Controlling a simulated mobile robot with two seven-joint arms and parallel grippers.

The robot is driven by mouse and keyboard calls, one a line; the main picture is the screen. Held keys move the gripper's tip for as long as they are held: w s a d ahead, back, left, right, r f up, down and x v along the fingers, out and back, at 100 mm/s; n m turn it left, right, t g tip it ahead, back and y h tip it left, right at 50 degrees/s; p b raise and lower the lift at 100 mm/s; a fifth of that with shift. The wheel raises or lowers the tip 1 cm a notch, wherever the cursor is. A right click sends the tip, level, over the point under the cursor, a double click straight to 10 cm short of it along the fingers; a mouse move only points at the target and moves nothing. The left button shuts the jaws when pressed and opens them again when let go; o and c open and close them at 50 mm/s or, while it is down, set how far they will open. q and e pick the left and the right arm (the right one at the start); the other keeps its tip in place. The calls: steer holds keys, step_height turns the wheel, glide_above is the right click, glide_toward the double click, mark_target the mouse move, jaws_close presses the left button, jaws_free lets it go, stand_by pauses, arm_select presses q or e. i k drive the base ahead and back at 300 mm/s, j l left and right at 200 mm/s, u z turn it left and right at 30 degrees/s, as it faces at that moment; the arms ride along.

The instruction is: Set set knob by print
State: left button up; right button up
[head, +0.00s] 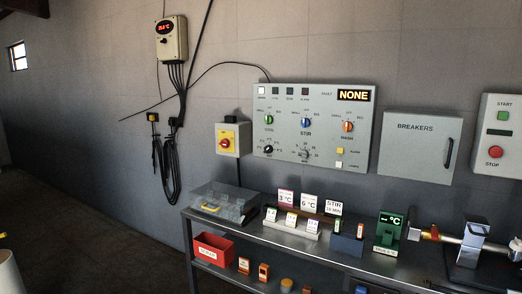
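The grey control panel (312,128) hangs on the wall. Along its lower part are a black knob (268,149) at the left and a second, grey-black knob (305,154) with a printed scale around it. Their exact pointer settings are too small to read. Above them are a green, a blue and an orange selector. Printed cards stand on the bench: one reading 3 °C (286,198), one reading 6 °C (309,203) and one reading STIR 10 MIN (334,208). A green °C display (389,228) stands to their right. Neither gripper is in view.
The metal bench (340,254) runs below the panel. On it are a clear case (224,204) and small white label blocks (290,221). A red bin (213,249) sits on the lower shelf. A yellow-red switch (227,139) and the breaker box (416,145) flank the panel.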

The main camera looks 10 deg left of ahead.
mark_target(269, 148)
steer(key=i+j, duration=0.6)
steer(key=j, duration=0.2)
steer(key=i+j+z, duration=0.1)
steer(key=i+j, duration=0.55)
steer(key=j, duration=0.15)
steer(key=i+j+z, duration=0.1)
steer(key=i+j, duration=0.2)
steer(key=j, duration=0.15)
steer(key=i+j, duration=0.25)
steer(key=j, duration=0.15)
